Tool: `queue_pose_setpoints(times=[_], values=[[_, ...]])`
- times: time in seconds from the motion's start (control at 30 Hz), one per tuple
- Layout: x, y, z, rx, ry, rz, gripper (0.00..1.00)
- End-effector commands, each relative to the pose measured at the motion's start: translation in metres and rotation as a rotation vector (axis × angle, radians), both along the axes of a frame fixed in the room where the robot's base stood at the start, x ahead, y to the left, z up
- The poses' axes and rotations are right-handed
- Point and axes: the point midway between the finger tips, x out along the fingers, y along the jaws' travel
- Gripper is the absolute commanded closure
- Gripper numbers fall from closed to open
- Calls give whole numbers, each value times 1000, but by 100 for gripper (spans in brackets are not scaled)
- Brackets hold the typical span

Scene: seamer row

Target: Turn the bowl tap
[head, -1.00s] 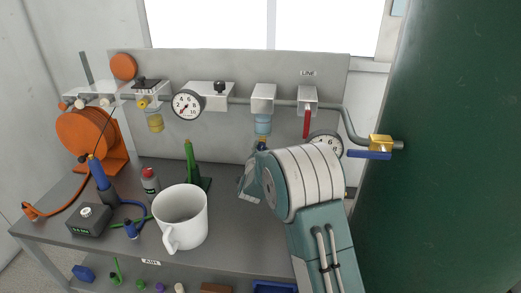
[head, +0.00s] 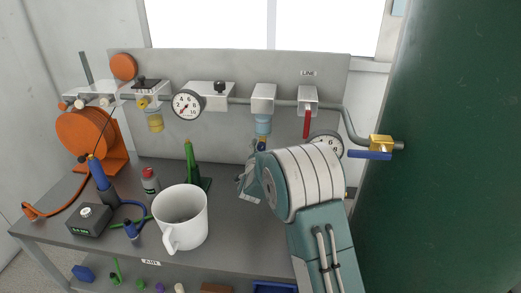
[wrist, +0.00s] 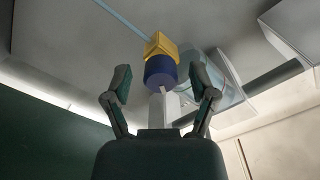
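The filter bowl (head: 263,125) is pale blue and hangs under a white block on the back panel. Its tap (head: 262,142) shows small at the bowl's underside, just above my wrist. In the wrist view, looking up, the tap is a dark blue round knob (wrist: 160,71) under a yellow block (wrist: 161,45), with the translucent bowl (wrist: 206,68) beyond. My gripper (wrist: 160,84) is open, with one finger left and one right of the knob. Gaps show on both sides, and the fingers do not appear to touch it. My arm hides most of the gripper in the head view.
A red lever (head: 307,123) hangs right of the bowl, and a gauge (head: 326,144) is partly behind my wrist. A blue-handled yellow valve (head: 380,144) is farther right by the green tank (head: 460,150). A white mug (head: 181,216) and a green-tipped tool (head: 191,165) stand on the bench to the left.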

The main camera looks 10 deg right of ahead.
Motion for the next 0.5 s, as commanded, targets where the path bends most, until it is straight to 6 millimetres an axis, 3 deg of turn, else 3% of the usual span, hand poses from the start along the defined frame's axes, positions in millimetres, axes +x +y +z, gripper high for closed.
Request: queue_pose_setpoints(times=[0.33, 0.5], values=[[-4, 2, 1, 0, -1, 0, 24], [-27, 10, 1, 0, -1, 2, 24]])
